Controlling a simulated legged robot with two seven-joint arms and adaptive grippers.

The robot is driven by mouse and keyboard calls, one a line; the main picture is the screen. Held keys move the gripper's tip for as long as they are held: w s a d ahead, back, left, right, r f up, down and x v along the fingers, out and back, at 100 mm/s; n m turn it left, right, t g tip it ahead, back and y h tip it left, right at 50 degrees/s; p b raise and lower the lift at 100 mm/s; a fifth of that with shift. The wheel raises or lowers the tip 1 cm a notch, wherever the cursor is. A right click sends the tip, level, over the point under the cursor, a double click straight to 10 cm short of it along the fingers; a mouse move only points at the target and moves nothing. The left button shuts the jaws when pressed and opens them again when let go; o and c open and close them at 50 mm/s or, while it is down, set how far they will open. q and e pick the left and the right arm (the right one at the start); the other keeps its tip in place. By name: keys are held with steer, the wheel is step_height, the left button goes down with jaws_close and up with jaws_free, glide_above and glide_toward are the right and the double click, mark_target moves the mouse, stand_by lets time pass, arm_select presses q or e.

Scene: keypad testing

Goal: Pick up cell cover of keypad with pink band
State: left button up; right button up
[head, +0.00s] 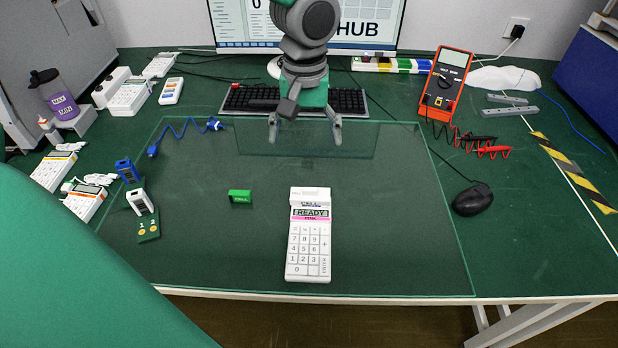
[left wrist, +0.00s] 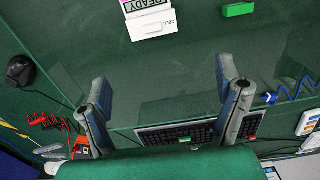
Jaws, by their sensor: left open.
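The white keypad (head: 308,248) lies on the glass mat in the front middle, with a READY display and a pink band (head: 309,218) below it. Its white cell cover (head: 310,194) sits at the keypad's far end, and the cover's CELL lettering shows in the left wrist view (left wrist: 152,25). A small green cell block (head: 240,196) lies to the left of the keypad, apart from it. My left gripper (head: 305,138) is open and empty beyond the keypad, near the keyboard; its spread fingers also show in the left wrist view (left wrist: 163,78). My right gripper is not seen.
A charger dock (head: 148,225) and blue block (head: 127,171) stand at left. A keyboard (head: 350,102) and monitor are behind. A black mouse (head: 472,200) and an orange multimeter (head: 446,85) are at right.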

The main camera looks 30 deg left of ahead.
arm_select(q)
steer(key=b, duration=0.2)
glide_above(310, 190)
steer(key=w, duration=0.1)
steer(key=f, duration=0.7)
steer(key=shift+a+f, duration=0.4)
steer(key=shift+s+a+f, duration=0.15)
steer(key=shift+a+f, duration=0.25)
steer(key=shift+f, duration=0.15)
steer(key=f, duration=0.3)
steer(key=f+b, duration=0.1)
steer(key=shift+s+d+f, duration=0.2)
steer(key=shift+s+d, duration=0.1)
steer(key=shift+d, duration=0.4)
steer(key=c, duration=0.5)
steer(key=shift+a, duration=0.45)
steer(key=shift+c, duration=1.1)
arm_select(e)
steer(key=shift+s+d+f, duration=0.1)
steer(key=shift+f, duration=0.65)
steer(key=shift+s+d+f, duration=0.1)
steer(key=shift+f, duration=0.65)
